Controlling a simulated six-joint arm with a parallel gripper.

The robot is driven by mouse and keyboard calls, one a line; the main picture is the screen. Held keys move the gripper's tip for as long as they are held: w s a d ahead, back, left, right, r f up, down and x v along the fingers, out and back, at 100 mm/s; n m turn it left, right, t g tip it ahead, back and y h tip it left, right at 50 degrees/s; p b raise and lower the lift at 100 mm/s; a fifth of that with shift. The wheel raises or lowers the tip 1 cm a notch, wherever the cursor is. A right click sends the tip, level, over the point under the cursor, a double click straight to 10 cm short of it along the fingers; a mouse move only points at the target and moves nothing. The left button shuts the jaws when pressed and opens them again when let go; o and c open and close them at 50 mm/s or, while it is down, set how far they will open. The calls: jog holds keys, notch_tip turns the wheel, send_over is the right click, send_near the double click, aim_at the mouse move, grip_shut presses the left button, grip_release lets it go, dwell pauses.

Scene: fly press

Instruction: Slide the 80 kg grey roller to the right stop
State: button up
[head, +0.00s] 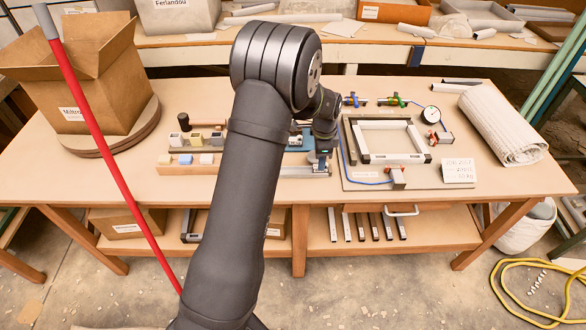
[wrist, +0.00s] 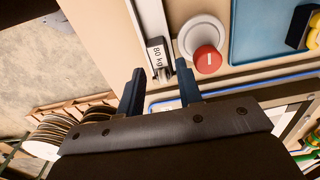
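The grey roller (wrist: 157,50), labelled "80 kg", sits at the near end of a pale rail in the wrist view. My gripper (wrist: 160,72) is open, with its two dark blue fingers on either side of the roller's end in the picture. I cannot tell whether either finger touches it. In the head view my gripper (head: 322,155) is low over the right end of the rail (head: 290,171) near the table's front. My arm hides part of the rail there, and I cannot make out the right stop.
A red button (wrist: 207,60) on a white base is beside the roller, with a blue tray (wrist: 245,45) beyond. Small blocks (head: 185,159) are to the left.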

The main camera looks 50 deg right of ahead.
jog(key=shift+r, duration=2.35)
jog(key=shift+f, duration=3.55)
jog(key=shift+r, duration=0.1)
notch_tip(320, 180, up, 6)
jog(key=shift+r, duration=0.25)
jog(key=shift+a+f, duration=0.1)
jog(key=shift+f, duration=0.2)
jog(key=f, duration=0.6)
jog(key=shift+w+a+f, duration=0.1)
jog(key=shift+w+f, duration=0.05)
jog(key=shift+w, duration=0.1)
jog(key=w+a, duration=0.5)
jog(key=shift+w+a, duration=0.2)
